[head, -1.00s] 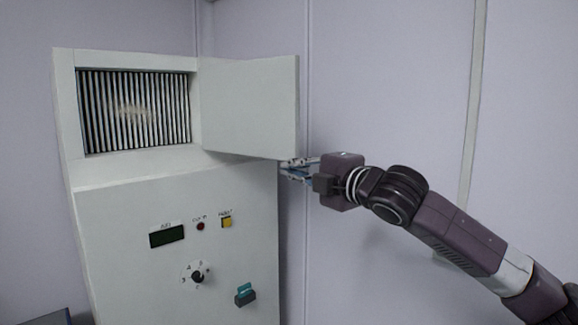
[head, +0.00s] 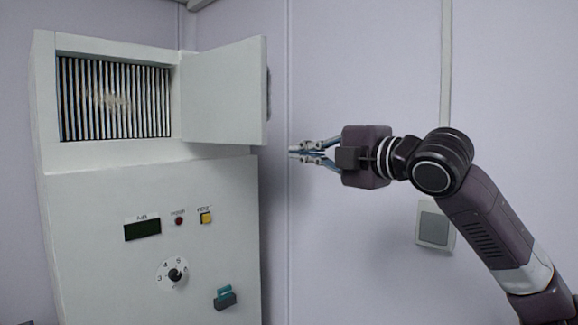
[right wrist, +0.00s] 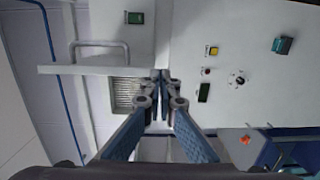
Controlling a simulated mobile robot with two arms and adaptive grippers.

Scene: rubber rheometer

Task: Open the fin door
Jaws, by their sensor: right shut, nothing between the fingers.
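The fin door (head: 224,92) is a white panel on the upper right of the white machine (head: 80,210). It stands swung open to the right, and the fins (head: 115,98) behind it are exposed. In the right wrist view the door (right wrist: 85,70) is seen edge-on, with a handle (right wrist: 100,46) on its outer side and the fins (right wrist: 127,93) beside it. My right gripper (head: 292,154) is shut and empty, to the right of the door's free edge and apart from it in the head view. My left gripper is not in view.
The machine front carries a dark display (head: 142,229), a red button (head: 179,221), a yellow button (head: 206,217), a dial (head: 174,274) and a teal switch (head: 225,297). A wall switch (head: 434,228) sits behind my right arm. Bare wall lies right of the machine.

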